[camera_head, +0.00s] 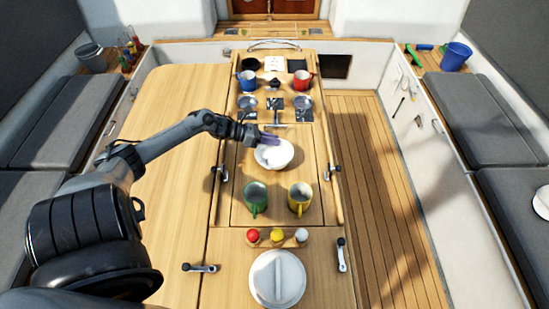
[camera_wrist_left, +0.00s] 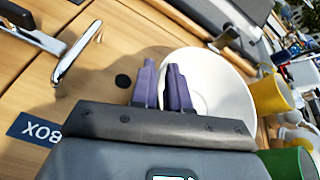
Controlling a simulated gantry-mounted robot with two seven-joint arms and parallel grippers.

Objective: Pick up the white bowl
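The white bowl (camera_head: 272,158) stands on the wooden table between the burner area and the mugs. My left gripper (camera_head: 270,140) reaches in from the left, with its purple fingers at the bowl's far rim. In the left wrist view the bowl (camera_wrist_left: 222,92) lies behind and to the right of my fingers (camera_wrist_left: 162,80). The fingers are close together with a narrow gap, and the bowl's edge appears in line with that gap. I cannot tell whether they touch or pinch the rim. My right gripper is out of view.
A green mug (camera_head: 256,198) and a yellow mug (camera_head: 300,198) stand in front of the bowl. Blue and red mugs (camera_head: 302,80) stand at the back. The left table leaf is clear.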

